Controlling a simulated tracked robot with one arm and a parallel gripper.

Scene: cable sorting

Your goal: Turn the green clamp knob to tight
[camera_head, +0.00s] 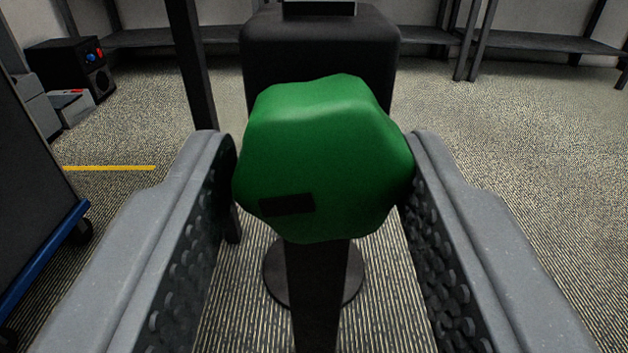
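The green clamp knob (325,150) is a faceted, rounded block in the middle of the view. A small dark rectangular mark (287,204) shows on its lower left face. The knob looks slightly rotated, with its mark tilted a little. My gripper (322,155) has one grey finger on each side of the knob. Both ribbed dark inner pads meet the knob's sides near the fingertips, with no clear gap at either side. The contact faces themselves are hidden.
A dark post (318,290) with a round base stands below the knob, and a black housing (318,55) is behind it. A dark cart (30,190) with a blue edge is at left. A black speaker-like box (72,68) stands back left. Carpet at right is clear.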

